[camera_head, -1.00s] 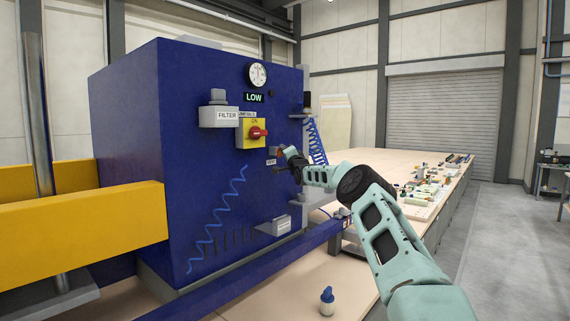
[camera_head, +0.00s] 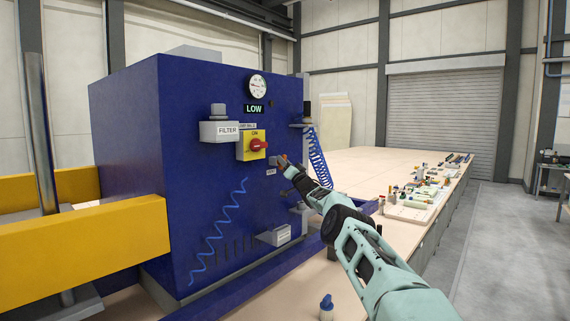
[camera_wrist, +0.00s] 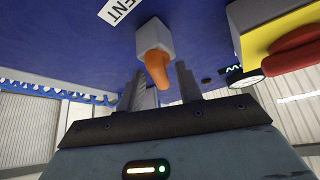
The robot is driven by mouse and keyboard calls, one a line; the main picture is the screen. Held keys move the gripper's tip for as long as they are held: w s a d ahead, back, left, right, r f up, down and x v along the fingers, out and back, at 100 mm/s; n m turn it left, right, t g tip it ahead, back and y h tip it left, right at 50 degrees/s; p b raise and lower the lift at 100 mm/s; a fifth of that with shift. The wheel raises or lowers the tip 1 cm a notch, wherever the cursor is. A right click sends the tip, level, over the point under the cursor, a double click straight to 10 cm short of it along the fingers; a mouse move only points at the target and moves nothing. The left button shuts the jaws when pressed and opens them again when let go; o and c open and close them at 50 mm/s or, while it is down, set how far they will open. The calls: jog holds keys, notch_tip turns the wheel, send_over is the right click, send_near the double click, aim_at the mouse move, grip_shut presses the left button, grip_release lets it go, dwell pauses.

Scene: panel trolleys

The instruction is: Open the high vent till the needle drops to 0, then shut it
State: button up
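The vent, a small grey block with an orange lever (camera_wrist: 155,66), sticks out of the blue machine face in the wrist view, beside a label ending in "ENT". My gripper (camera_wrist: 163,84) is open, its two fingers apart, with the lever tip between them in the picture. I cannot tell whether they touch it. In the head view my gripper (camera_head: 284,161) is at the vent and partly hides it. The round gauge (camera_head: 258,86) is higher on the same face; its needle is too small to read. A display (camera_head: 254,108) below it reads LOW.
A red switch on a yellow plate (camera_head: 246,151) sits just above and left of the vent, and close by in the wrist view (camera_wrist: 256,40). A grey FILTER box (camera_head: 219,131) juts out further left. A blue coiled hose (camera_head: 318,160) hangs at the right edge.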

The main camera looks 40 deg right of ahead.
jog(key=shift+s, duration=0.1)
jog(key=s+b, duration=0.2)
jog(key=b, duration=0.2)
jog(key=shift+s+b, duration=0.35)
jog(key=shift+s, duration=0.05)
jog(key=shift+d, duration=0.1)
jog(key=shift+s+f+b, duration=0.1)
jog(key=shift+s+b, duration=0.25)
jog(key=shift+b, duration=0.3)
jog(key=b, duration=0.6)
send_near(286, 157)
jog(key=shift+s+d+r, duration=0.35)
jog(key=shift+s+r, duration=0.05)
jog(key=shift+r, duration=0.25)
jog(key=shift+s+d+r, duration=0.35)
jog(key=shift+s+r, duration=0.05)
jog(key=shift+r, duration=0.3)
